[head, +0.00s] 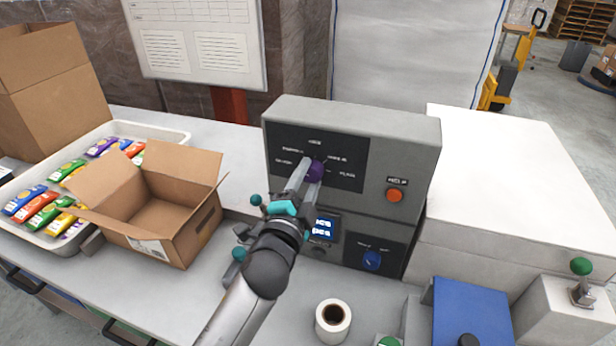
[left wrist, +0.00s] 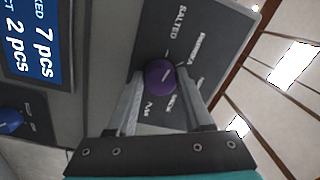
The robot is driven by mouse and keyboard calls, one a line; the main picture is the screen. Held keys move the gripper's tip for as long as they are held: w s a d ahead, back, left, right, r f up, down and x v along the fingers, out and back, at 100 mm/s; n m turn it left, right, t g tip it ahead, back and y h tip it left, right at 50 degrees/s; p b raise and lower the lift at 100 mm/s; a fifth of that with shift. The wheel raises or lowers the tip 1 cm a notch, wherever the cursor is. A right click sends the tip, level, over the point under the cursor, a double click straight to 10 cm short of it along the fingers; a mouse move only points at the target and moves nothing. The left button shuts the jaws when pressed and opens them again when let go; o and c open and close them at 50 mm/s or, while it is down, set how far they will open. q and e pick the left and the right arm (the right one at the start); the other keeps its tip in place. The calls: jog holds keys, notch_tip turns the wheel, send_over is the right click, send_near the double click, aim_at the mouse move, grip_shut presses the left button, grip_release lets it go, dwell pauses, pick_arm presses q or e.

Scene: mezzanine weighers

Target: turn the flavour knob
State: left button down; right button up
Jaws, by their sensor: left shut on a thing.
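The flavour knob (head: 316,170) is purple and sits on the dark upper panel (head: 345,178) of a grey machine (head: 405,150), with printed flavour labels around it. My left gripper (head: 307,176) reaches the knob from the front, its fingers on either side of it. In the left wrist view the purple knob (left wrist: 160,77) lies between the two fingertips of my left gripper (left wrist: 158,84), which is shut on it. A light pointer line shows on the knob's face. Labels such as "SALTED" are readable on the panel there. My right gripper is not in view.
An orange button (head: 394,195), a blue knob (head: 372,261) and a small display (head: 322,228) are on the same machine. An open cardboard box (head: 190,236) and a tray (head: 165,132) of coloured packets stand left. A label roll (head: 333,321) is in front.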

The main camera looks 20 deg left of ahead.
pick_arm(q)
jog(key=shift+n, duration=1.1)
jog(key=shift+c, duration=1.5)
grip_release()
jog(key=shift+s, duration=0.1)
jog(key=s+b, duration=0.1)
jog(key=s, duration=1.4)
jog(key=shift+f, duration=0.25)
